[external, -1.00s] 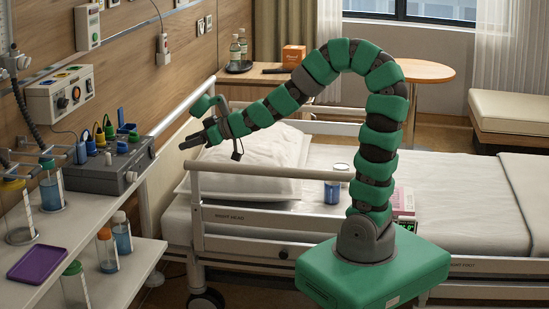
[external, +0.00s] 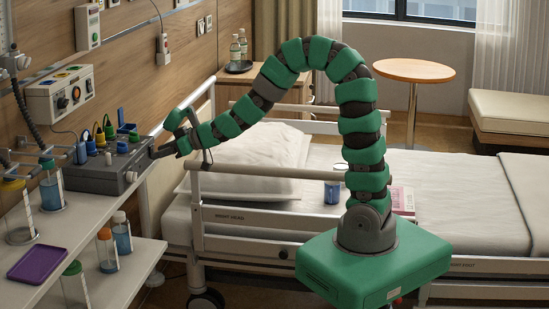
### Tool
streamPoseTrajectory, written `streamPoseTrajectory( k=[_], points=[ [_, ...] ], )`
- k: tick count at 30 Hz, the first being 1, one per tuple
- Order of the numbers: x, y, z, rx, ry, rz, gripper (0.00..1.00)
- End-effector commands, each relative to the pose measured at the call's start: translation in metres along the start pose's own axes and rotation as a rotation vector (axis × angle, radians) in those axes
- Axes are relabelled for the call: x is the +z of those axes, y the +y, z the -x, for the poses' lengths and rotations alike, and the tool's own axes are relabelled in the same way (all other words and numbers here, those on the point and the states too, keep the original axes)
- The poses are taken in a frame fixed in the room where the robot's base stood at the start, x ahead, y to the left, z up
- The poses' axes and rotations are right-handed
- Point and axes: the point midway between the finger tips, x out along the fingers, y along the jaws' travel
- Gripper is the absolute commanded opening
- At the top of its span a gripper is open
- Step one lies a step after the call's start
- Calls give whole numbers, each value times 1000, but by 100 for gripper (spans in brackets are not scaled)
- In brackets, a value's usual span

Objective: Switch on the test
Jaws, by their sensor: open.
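A grey test box (external: 105,168) stands on the left shelf, with coloured plugs and cables on its top and small knobs along its upper edge. Its front side faces my arm. My gripper (external: 156,153) is at the right end of the box, close to its upper right corner. Its fingers are dark and point left. I cannot tell whether they touch the box. The gripper is open with nothing seen between the fingers. Any switch on the box is too small to make out.
A bed rail (external: 270,171) runs below my arm, and a pillow (external: 245,160) lies behind it. Bottles (external: 122,235) and a purple tray (external: 37,264) are on the left shelves. A round wooden table (external: 413,71) stands at the back, clear of my arm.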

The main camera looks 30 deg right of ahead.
Motion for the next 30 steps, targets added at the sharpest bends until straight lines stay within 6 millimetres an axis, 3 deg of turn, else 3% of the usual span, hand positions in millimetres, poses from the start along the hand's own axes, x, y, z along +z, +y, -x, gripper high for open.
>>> streamPoseTrajectory(
  k=[13, 14, 18, 30],
  points=[
    [0, 0, -10, -1, -1, 0, 44],
    [0, 0, -10, -1, -1, 0, 41],
    [0, 0, -10, -1, -1, 0, 2],
    [5, 1, -12, 0, 71, 1, 0]
  ],
)
